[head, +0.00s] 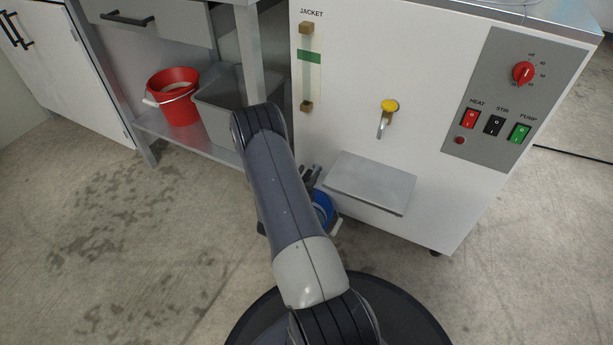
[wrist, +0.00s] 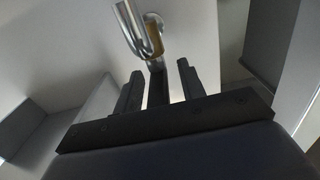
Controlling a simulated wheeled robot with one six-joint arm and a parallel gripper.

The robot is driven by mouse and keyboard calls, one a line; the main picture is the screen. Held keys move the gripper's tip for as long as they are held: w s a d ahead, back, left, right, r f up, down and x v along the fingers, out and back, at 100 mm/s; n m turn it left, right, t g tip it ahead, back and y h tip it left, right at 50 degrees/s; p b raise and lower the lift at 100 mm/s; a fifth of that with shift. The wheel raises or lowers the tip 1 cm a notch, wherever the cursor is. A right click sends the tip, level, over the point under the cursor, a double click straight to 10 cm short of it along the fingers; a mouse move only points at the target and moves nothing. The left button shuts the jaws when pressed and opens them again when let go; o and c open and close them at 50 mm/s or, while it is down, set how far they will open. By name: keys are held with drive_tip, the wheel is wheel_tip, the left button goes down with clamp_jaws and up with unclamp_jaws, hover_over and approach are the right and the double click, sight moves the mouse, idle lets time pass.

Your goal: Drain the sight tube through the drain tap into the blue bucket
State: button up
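The sight tube (head: 309,78), under the word JACKET, is upright on the white cabinet's front, with brass end fittings and a green band. The blue bucket (head: 323,208) is low beside the cabinet, partly hidden by my arm and a metal shelf. My gripper (head: 311,178) is low by the cabinet front, above the bucket in the picture. In the wrist view its two fingers (wrist: 159,88) are apart. A dark upright piece stands between them, with gaps either side. A curved metal pipe (wrist: 137,28) with a brass part (wrist: 154,40) is just beyond. I cannot tell if this is the drain tap.
A yellow-knobbed tap (head: 389,106) is above the projecting metal shelf (head: 371,182). A control panel (head: 506,105) is at right. A red bucket (head: 174,98) and grey bin (head: 222,110) stand on the bench's lower shelf at left. The floor at front left is clear.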

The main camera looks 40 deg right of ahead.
clamp_jaws()
drive_tip(key=shift+s, duration=0.1)
idle(0.4)
drive_tip(key=n+t+y, duration=0.1)
drive_tip(key=t, duration=0.1)
drive_tip(key=n+t+y, duration=0.3)
drive_tip(key=t, duration=0.1)
drive_tip(key=shift+s+d+n, duration=0.3)
drive_tip(key=shift+s+n, duration=0.1)
drive_tip(key=n+t+y, duration=0.1)
drive_tip(key=y, duration=0.1)
drive_tip(key=n+t+y, duration=0.1)
drive_tip(key=n+y, duration=0.1)
drive_tip(key=y, duration=0.1)
drive_tip(key=n+t+y, duration=0.2)
drive_tip(key=shift+s+d, duration=0.1)
drive_tip(key=shift+d, duration=0.2)
drive_tip(key=shift+n+y, duration=0.4)
drive_tip(key=shift+y, duration=0.2)
unclamp_jaws()
